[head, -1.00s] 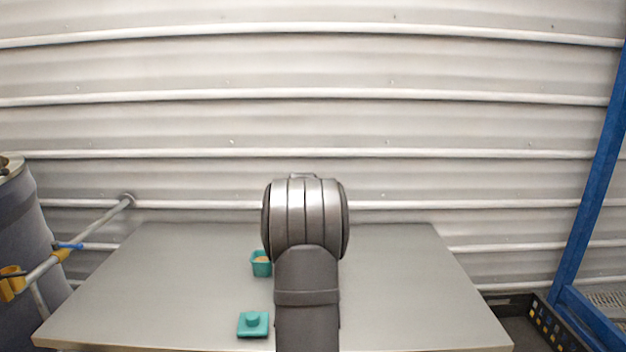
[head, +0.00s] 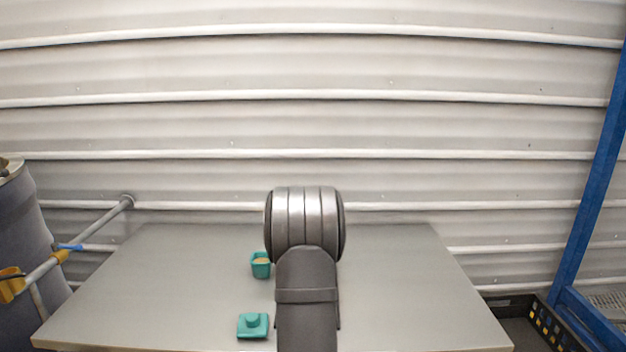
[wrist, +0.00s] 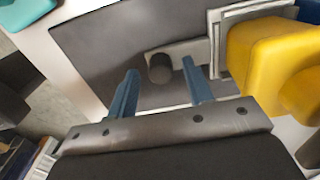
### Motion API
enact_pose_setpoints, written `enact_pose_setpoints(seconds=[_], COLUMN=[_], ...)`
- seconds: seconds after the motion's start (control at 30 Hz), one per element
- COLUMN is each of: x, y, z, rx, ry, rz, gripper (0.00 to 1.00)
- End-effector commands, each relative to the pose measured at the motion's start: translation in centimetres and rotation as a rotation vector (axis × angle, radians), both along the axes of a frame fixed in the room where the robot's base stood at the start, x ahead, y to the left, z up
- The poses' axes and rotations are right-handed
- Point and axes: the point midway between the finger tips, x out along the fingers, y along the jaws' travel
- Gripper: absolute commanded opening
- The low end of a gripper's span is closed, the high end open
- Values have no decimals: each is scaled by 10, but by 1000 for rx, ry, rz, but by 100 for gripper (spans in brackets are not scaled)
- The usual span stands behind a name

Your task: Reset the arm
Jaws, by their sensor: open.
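My gripper (wrist: 160,92) shows in the wrist view with its two blue fingers apart and nothing between them. Beyond the fingertips is a dark grey surface with a short round dark knob or peg (wrist: 160,68); I cannot tell what it belongs to. In the head view my arm stands upright in the middle and hides the gripper.
A yellow object (wrist: 265,60) is at the right in the wrist view. The table's right side is clear.

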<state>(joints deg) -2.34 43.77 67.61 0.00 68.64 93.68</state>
Motion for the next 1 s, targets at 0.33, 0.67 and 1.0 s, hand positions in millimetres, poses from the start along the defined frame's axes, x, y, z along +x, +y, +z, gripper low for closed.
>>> enact_pose_setpoints(seconds=[0.33,0.67,1.0], x=[2,2,2], y=[0,0,0], z=[34,98,166], rx=[0,0,0], ry=[-5,-5,-6], rz=[0,0,0], gripper=[47,47,47])
